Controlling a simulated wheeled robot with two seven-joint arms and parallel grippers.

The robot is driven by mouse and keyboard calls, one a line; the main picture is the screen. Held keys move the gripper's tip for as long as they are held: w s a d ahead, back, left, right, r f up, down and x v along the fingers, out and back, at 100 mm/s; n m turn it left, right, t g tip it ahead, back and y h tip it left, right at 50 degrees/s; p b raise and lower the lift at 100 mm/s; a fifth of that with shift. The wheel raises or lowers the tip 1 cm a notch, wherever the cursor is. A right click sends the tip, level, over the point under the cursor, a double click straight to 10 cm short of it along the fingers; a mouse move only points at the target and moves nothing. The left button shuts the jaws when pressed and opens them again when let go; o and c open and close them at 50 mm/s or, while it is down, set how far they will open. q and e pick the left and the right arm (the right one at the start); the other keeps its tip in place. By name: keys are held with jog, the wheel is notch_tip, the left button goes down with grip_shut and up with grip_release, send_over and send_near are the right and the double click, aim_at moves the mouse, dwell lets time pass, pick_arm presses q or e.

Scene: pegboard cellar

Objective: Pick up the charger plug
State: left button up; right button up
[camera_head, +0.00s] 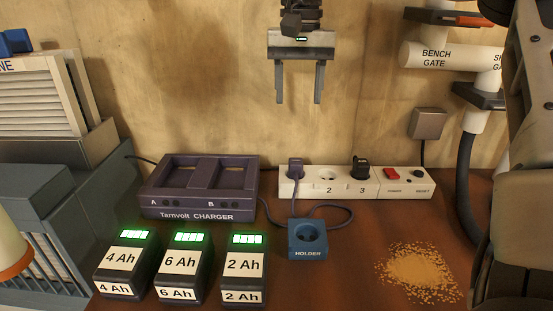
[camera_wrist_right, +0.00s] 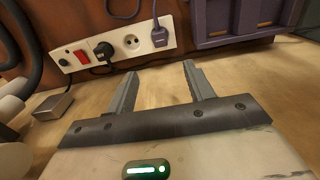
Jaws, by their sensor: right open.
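The charger plug (camera_head: 295,169) is purple and sits in the first socket, at the left end of the white power strip (camera_head: 330,174). A purple cord loops from it across the bench toward the purple Tarnvolt charger (camera_head: 200,187). The plug also shows near the top of the right wrist view (camera_wrist_right: 159,38), beyond the fingers. My right gripper (camera_head: 299,100) is open and empty, fingers pointing down, well above the strip and apart from the plug. Its two fingers also show in the right wrist view (camera_wrist_right: 163,68). My left gripper is out of view.
A black plug (camera_head: 361,168) fills socket 3; socket 2 is empty. A red switch (camera_head: 391,174) is on the strip. A blue holder (camera_head: 307,240) stands in front. Three batteries (camera_head: 178,266) stand front left. Sawdust (camera_head: 418,273) lies right. Pipes (camera_head: 440,57) run upper right.

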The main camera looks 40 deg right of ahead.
send_over(296, 161)
notch_tip(296, 161, down, 10)
jog(key=shift+d+b, duration=0.15)
jog(key=shift+b, duration=0.2)
notch_tip(296, 161, down, 5)
jog(key=shift+r, duration=0.1)
jog(key=shift+f, duration=0.4)
grip_shut()
jog(key=shift+r, duration=0.1)
